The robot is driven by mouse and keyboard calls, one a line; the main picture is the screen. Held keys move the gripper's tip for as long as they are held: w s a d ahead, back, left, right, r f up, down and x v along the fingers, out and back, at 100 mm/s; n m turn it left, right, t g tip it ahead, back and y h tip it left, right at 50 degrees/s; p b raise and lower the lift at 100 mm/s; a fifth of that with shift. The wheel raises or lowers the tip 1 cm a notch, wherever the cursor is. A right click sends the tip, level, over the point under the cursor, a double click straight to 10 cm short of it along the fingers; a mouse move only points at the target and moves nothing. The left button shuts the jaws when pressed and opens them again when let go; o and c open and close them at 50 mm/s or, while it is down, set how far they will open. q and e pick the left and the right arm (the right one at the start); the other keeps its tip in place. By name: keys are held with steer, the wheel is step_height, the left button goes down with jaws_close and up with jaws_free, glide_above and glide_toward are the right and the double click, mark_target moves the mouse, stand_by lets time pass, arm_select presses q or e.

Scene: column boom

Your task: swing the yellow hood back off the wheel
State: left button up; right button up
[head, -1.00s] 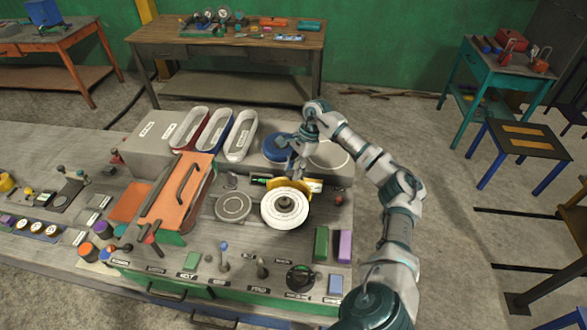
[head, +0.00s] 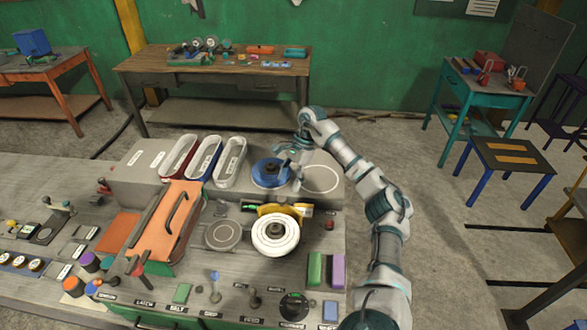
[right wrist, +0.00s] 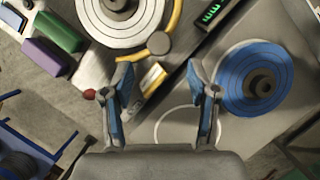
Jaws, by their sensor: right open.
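The white wheel (head: 276,236) sits on the bench, and its upper face shows uncovered. The yellow hood (head: 283,210) stands at the wheel's far edge, behind it. In the right wrist view the hood (right wrist: 174,28) shows as a yellow curve along the edge of the white wheel (right wrist: 120,20), with a grey round knob (right wrist: 158,43) beside it. My right gripper (head: 294,176) is above the bench behind the hood, near the blue disc. In the wrist view its fingers (right wrist: 163,98) are apart with nothing held between them. My left gripper is not in view.
A blue disc (head: 268,173) lies close beside my right gripper. An orange cover with a handle (head: 165,222) and several oval trays (head: 204,157) stand to the left. Green (head: 315,268) and purple blocks (head: 338,271) stand right of the wheel. A bare grey ring (head: 222,235) lies left of it.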

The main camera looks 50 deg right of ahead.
steer(key=v, duration=0.5)
steer(key=shift+d+r, duration=0.1)
steer(key=shift+r, duration=0.25)
